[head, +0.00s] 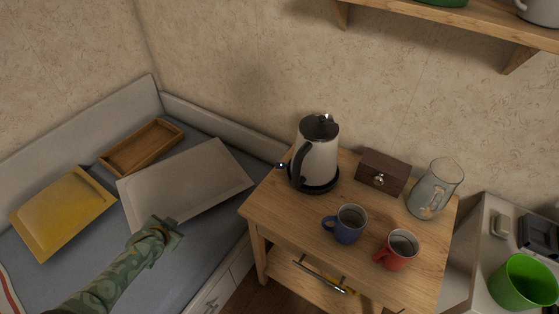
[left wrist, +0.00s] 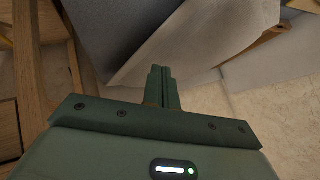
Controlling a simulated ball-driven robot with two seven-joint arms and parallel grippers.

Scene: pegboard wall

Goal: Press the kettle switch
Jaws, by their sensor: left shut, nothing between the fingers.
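The kettle (head: 320,160), white with a black handle, lid and base, stands upright on the wooden side table (head: 270,207) in the head view. A small dark tab (head: 281,165) sticks out at the kettle's lower left; it looks like the switch, but it is too small to be sure. My left gripper (head: 178,230) is over the bed, left of the side table and well apart from the kettle. Its fingers (left wrist: 163,80) are shut together and empty in the left wrist view. The kettle is not recognisable in that view. My right gripper is not in view.
A blue mug (head: 348,226), red mug (head: 395,252), brown box (head: 382,174) and glass jug (head: 433,190) share the tabletop. A grey panel (head: 180,185), wooden tray (head: 140,147) and yellow panel (head: 62,212) lie on the bed. A shelf (head: 450,22) hangs above.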

